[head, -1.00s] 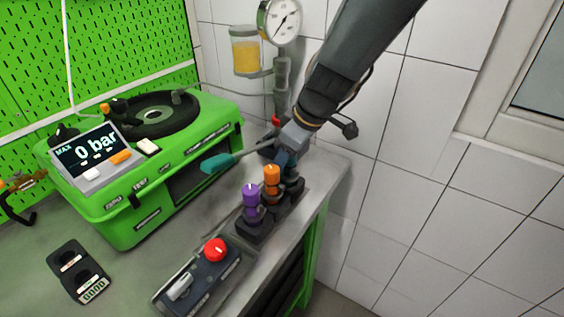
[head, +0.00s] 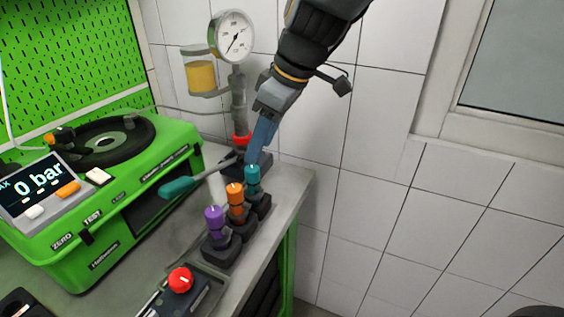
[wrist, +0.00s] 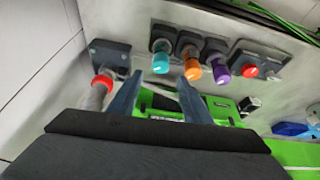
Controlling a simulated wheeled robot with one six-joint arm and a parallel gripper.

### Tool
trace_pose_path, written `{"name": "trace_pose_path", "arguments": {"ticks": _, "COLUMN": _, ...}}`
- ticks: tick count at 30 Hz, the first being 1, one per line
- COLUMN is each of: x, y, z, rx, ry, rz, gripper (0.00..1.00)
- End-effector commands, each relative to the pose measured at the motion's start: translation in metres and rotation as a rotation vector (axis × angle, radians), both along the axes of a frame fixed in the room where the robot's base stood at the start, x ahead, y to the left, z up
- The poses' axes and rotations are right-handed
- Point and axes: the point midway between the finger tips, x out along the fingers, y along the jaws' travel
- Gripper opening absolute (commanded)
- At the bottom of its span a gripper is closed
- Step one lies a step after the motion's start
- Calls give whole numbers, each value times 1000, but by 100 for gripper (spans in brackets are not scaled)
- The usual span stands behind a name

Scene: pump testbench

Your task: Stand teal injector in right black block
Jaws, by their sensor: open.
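The teal injector (head: 252,179) stands upright in the far end block of the black row (head: 222,252) at the bench edge. It also shows in the wrist view (wrist: 160,62), just beyond and between my fingertips. My gripper (head: 255,155) is open and empty, just above and behind the teal injector in the head view; I see no contact with it. In the wrist view my gripper (wrist: 158,80) has its two fingers apart. The orange injector (head: 236,195) and purple injector (head: 214,220) stand in the other blocks of the row.
The gauge stand with a red collar (head: 242,138) is close behind my gripper. A teal-handled lever (head: 180,187) reaches out beside the green tester (head: 110,230). A black box with a red button (head: 180,281) is in front. Another black block (head: 14,304) is at lower left.

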Motion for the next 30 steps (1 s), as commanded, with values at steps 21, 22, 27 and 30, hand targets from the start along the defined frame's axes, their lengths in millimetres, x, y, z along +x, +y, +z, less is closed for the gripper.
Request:
{"name": "trace_pose_path", "arguments": {"ticks": 21, "x": -59, "y": -227, "z": -131, "rx": -179, "ry": 235, "rz": -1049, "gripper": 45}}
{"name": "trace_pose_path", "arguments": {"ticks": 22, "x": -64, "y": -234, "z": -135, "rx": -183, "ry": 241, "rz": -1091, "gripper": 45}}
{"name": "trace_pose_path", "arguments": {"ticks": 27, "x": -81, "y": -254, "z": -147, "rx": -189, "ry": 259, "rz": -1226, "gripper": 45}}
{"name": "trace_pose_path", "arguments": {"ticks": 30, "x": -82, "y": -256, "z": -148, "rx": -190, "ry": 261, "rz": -1240, "gripper": 45}}
